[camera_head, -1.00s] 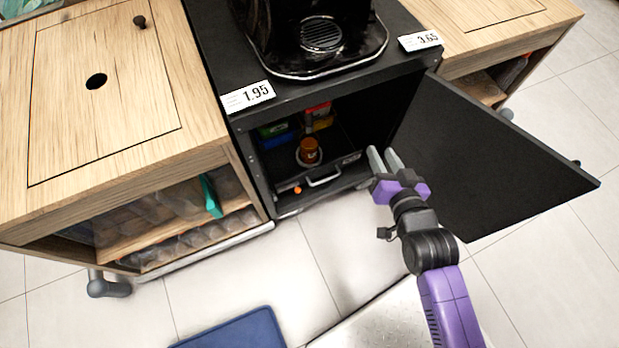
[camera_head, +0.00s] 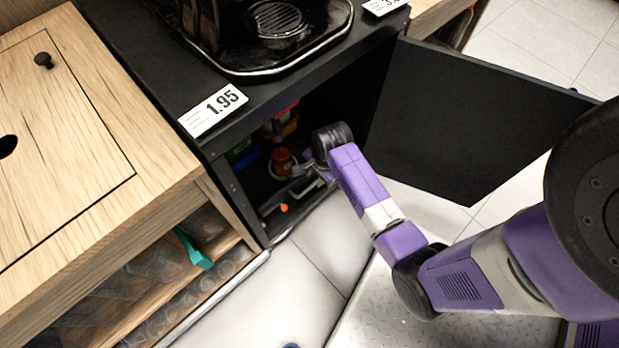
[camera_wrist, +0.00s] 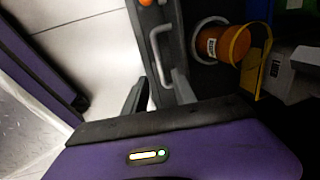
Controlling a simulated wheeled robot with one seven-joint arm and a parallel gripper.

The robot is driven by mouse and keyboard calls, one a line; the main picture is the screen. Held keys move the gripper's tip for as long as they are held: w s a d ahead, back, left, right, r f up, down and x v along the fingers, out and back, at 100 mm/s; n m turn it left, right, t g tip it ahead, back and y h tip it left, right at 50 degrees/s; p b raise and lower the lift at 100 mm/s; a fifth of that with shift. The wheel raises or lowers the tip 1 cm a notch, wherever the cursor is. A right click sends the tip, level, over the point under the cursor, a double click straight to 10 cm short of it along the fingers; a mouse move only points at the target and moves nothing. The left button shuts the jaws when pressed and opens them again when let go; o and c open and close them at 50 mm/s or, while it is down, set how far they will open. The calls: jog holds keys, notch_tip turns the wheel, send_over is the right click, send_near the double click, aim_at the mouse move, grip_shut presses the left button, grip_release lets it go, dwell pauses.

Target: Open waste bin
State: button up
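The open black cabinet holds a dark, low pull-out unit, which I take for the waste bin, though no label shows. Its pale bar handle (camera_wrist: 158,50) shows in the wrist view. An orange knob (camera_head: 284,208) sits near it. My gripper (camera_wrist: 158,88) is open, with its two dark fingers apart on either side of the handle's near end. I see nothing clasped; contact with the handle cannot be told. In the head view my wrist hides most of the fingers at the cabinet opening.
The black cabinet door (camera_head: 460,115) stands open on the right. An amber jar (camera_wrist: 218,44) stands in a ring behind the handle, beside a yellow hoop (camera_wrist: 240,45). A wooden counter (camera_head: 70,130) is on the left; the juicer (camera_head: 270,30) stands above.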

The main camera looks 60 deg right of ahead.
aim_at(312, 185)
jog(key=f+b, duration=0.1)
jog(key=f, duration=0.1)
jog(key=f+b, duration=0.1)
jog(key=f, duration=0.1)
jog(key=w+f+b, duration=0.1)
jog(key=f, duration=0.2)
jog(key=shift+w+d+f+b, duration=0.1)
jog(key=shift+d+b, duration=0.1)
jog(key=shift+b, duration=0.15)
grip_shut()
dwell(1.1)
